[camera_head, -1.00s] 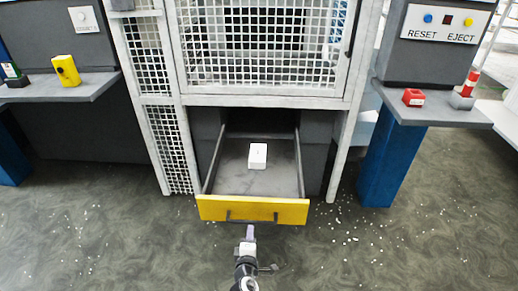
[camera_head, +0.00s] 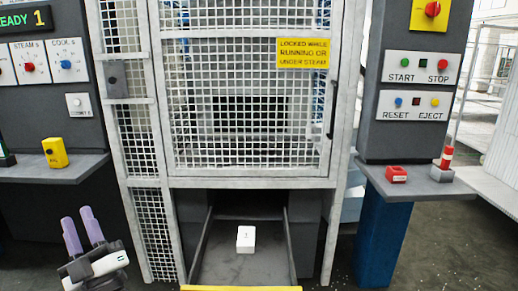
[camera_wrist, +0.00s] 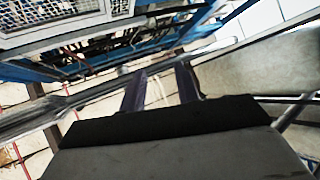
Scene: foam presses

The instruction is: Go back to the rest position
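My gripper (camera_head: 82,231) is at the lower left of the head view, raised in front of the press, with its two purple fingers pointing up. The fingers stand apart with nothing between them. In the wrist view the two dark fingers (camera_wrist: 161,92) also stand apart and empty. An open drawer (camera_head: 212,268) with a yellow front (camera_head: 240,288) is below the press, at the bottom of the head view. A white block (camera_head: 246,239) lies inside the drawer. My gripper is to the left of the drawer and touches nothing that I can see.
The press has a closed mesh door (camera_head: 250,110) with a yellow sign (camera_head: 302,54). The left shelf (camera_head: 60,168) holds a yellow device (camera_head: 55,152). The right shelf (camera_head: 420,186) holds a red item (camera_head: 396,174) and a red-and-white object (camera_head: 445,160). Control panels flank the door.

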